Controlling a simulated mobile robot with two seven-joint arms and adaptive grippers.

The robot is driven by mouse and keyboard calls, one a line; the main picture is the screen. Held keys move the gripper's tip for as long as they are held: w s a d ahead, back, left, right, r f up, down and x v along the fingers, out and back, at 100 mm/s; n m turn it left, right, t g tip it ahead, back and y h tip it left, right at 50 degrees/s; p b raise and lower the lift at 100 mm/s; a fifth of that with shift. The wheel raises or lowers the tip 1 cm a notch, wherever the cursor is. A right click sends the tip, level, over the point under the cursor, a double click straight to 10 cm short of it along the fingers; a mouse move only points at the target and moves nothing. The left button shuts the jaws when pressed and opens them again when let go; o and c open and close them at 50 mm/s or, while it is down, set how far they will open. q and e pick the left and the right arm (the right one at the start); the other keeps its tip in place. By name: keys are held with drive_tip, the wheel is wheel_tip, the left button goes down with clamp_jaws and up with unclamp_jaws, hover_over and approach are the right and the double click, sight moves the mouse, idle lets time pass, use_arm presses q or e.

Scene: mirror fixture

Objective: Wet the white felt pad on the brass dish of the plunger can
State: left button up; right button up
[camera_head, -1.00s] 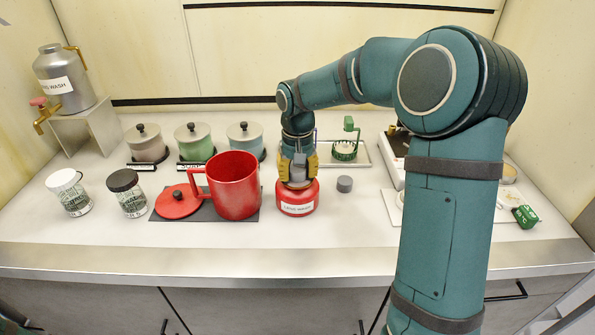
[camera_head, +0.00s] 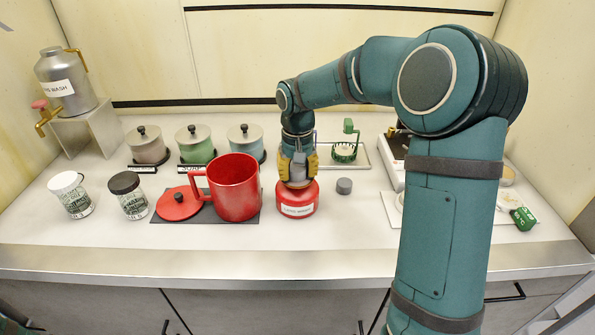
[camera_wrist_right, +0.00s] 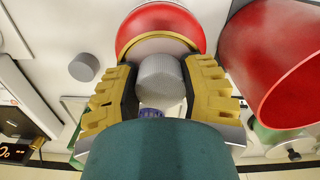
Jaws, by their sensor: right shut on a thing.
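The red plunger can (camera_head: 297,203) stands upright on the counter, with a white label on its front. In the right wrist view its red body (camera_wrist_right: 165,18) and round brass dish rim (camera_wrist_right: 128,42) show beyond my fingers. My right gripper (camera_head: 298,178), with yellow fingers, points down at the top of the can. In the wrist view it is shut on a grey ribbed round piece (camera_wrist_right: 160,76), which sits over the dish. The white felt cannot be made out under this piece, and I cannot tell whether it touches the dish. My left gripper is not in view.
A red mug (camera_head: 235,187) stands close left of the can, beside a red lid (camera_head: 179,204). A small grey cylinder (camera_head: 344,186) lies close right. Several lidded pots stand behind. A green-handled item (camera_head: 345,150) sits on a tray behind right. The front counter is clear.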

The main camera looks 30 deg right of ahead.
sight(297, 168)
drive_tip(key=shift+r+p, duration=1.6)
drive_tip(key=shift+r, duration=0.45)
drive_tip(key=shift+r+p, duration=0.8)
drive_tip(key=shift+r, duration=0.15)
drive_tip(key=shift+f, duration=0.1)
